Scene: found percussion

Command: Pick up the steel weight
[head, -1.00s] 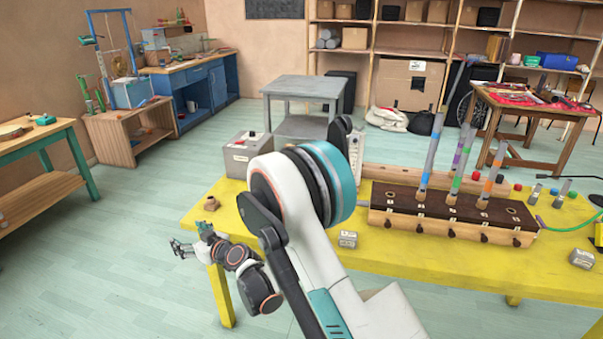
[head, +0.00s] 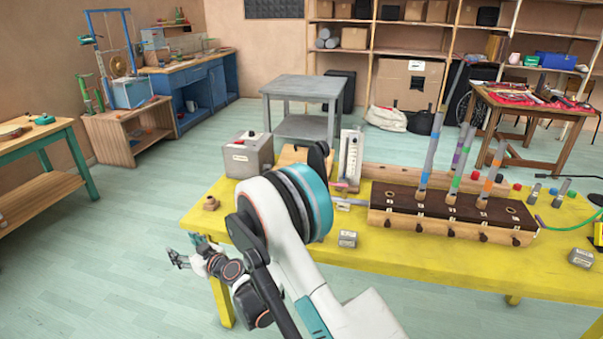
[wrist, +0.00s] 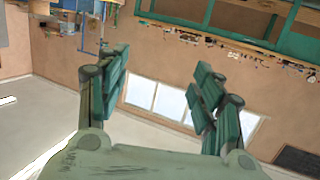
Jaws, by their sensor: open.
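Two small grey metal blocks with pale labels lie on the yellow table (head: 480,278). One block (head: 347,239) is near the front edge at the middle, and the other block (head: 581,258) is at the right. I cannot read their labels, so I cannot tell which is the steel weight. My gripper (head: 178,260) is off the table's left end, low and far from both blocks. In the wrist view my gripper (wrist: 160,80) has its green fingers spread with nothing between them. No block shows in the wrist view.
A dark-topped wooden box (head: 452,212) with upright colour-banded tubes fills the table's right half. A grey box (head: 248,156), a white gauge (head: 349,160) and a small brown knob-like piece (head: 210,203) stand left of it. The table's front left is mostly clear.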

